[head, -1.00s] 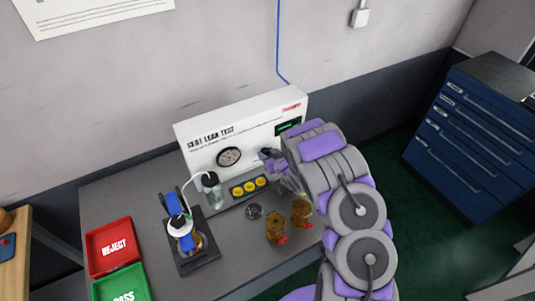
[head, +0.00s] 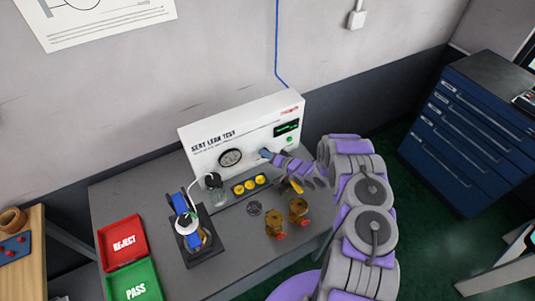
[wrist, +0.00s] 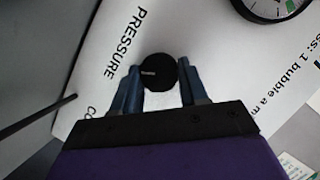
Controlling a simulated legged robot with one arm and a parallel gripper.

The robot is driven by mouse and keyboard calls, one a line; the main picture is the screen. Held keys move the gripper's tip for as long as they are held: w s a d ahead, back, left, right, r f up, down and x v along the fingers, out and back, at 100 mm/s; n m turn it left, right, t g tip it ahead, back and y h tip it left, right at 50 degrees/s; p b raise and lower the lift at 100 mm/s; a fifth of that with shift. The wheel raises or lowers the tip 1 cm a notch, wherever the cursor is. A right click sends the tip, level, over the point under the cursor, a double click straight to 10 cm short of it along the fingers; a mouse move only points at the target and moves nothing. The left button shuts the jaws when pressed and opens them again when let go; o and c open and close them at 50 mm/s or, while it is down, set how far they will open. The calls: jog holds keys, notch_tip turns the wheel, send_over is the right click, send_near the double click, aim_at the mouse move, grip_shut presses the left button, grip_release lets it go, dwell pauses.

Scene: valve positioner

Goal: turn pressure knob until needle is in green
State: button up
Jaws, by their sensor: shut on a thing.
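The black round pressure knob (wrist: 160,72) sits on the white panel beside the printed word PRESSURE in the wrist view. My gripper (wrist: 160,85) has its two blue fingers on either side of the knob, shut on it. In the head view my gripper (head: 266,154) is at the front of the white seat leak test panel (head: 213,150), right of the gauge, and hides the knob. The round gauge (head: 230,157) is too small there to read its needle. Only the gauge's lower part (wrist: 268,5) shows in the wrist view, and I cannot tell the needle's position.
A blue clamp fixture (head: 187,222), a red REJECT tray (head: 124,243) and a green PASS tray (head: 135,284) are to the left. A blue drawer cabinet (head: 470,130) stands right.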

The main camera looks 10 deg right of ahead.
jog(key=shift+w+d+m+y+b, duration=0.1)
jog(key=shift+d+m+y+b, duration=0.1)
jog(key=shift+m+y+b, duration=0.45)
jog(key=shift+m, duration=0.35)
jog(key=o, duration=1.1)
jog(key=shift+d+f, duration=0.1)
jog(key=shift+f, duration=0.05)
jog(key=shift+c, duration=0.2)
jog(key=v, duration=0.7)
jog(key=shift+s, duration=0.25)
jog(key=shift+d, duration=0.1)
